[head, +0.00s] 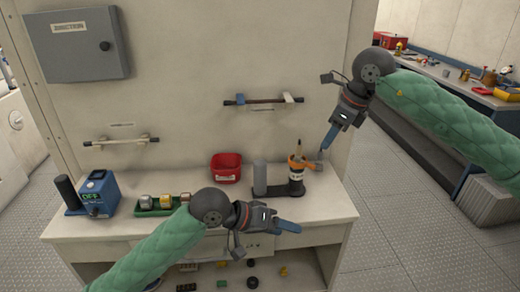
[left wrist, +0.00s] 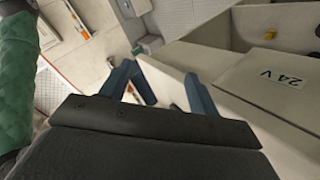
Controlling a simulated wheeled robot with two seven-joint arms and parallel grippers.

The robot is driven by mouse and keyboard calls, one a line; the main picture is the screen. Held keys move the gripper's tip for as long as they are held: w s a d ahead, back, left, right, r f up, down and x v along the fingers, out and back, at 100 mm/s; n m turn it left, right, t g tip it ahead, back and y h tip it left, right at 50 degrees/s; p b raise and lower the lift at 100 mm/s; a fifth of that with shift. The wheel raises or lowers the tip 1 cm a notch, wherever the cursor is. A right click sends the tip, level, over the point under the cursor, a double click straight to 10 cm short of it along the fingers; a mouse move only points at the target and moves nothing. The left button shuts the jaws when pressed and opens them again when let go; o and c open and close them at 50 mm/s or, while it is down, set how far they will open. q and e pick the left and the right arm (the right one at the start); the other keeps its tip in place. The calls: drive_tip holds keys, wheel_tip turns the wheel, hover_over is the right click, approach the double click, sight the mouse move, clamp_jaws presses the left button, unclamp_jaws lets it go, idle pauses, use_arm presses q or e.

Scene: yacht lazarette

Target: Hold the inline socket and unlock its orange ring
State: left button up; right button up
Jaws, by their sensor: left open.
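The inline socket appears to be the dark upright piece with a white label (head: 296,177) on the bench, in a black stand beside a grey cylinder (head: 260,178). An orange ring (head: 298,162) with an arm toward the right sits around its upper part. My left gripper (head: 288,226) is open and empty over the bench's front edge, in front of the socket and apart from it. Its two blue fingers (left wrist: 168,88) stand apart in the left wrist view. My right gripper (head: 327,140) points down, above and right of the ring; its finger gap is unclear.
A red bin (head: 226,167), a green tray (head: 157,205) of small parts and a blue device marked OFF (head: 100,190) stand left on the bench. A rail (head: 262,101) is on the wall behind. A panel marked 24 V (left wrist: 275,80) shows in the left wrist view.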

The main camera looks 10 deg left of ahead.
sight(260, 172)
use_arm(q)
wheel_tip(260, 172, up, 9)
drive_tip(key=w+a+n, duration=0.2)
drive_tip(key=w, duration=0.1)
drive_tip(key=w+a+n+y, duration=0.1)
drive_tip(key=w+n, duration=0.1)
drive_tip(key=w+a+n+y, duration=0.1)
drive_tip(key=w+a+n, duration=0.1)
drive_tip(key=w, duration=0.1)
drive_tip(key=w+a+n+y, duration=0.1)
drive_tip(key=w+a+n, duration=0.1)
drive_tip(key=w, duration=0.1)
drive_tip(key=shift+w+a+f, duration=0.15)
drive_tip(key=shift+w, duration=0.05)
drive_tip(key=w+a+r+n+y, duration=0.1)
drive_tip(key=w+a+n+y, duration=0.2)
drive_tip(key=w+a+n, duration=0.35)
drive_tip(key=d+n+g+y, duration=0.2)
drive_tip(key=d, duration=0.1)
drive_tip(key=s+d+n+g+y, duration=0.1)
drive_tip(key=n+y, duration=0.1)
drive_tip(key=shift+d+r+g, duration=0.3)
drive_tip(key=shift+r, duration=0.05)
drive_tip(key=shift+s+d+r+y, duration=0.1)
drive_tip(key=shift+d+r+y, duration=0.3)
drive_tip(key=shift+d+r, duration=0.2)
drive_tip(key=shift+f, duration=3.8)
drive_tip(key=c, duration=1.3)
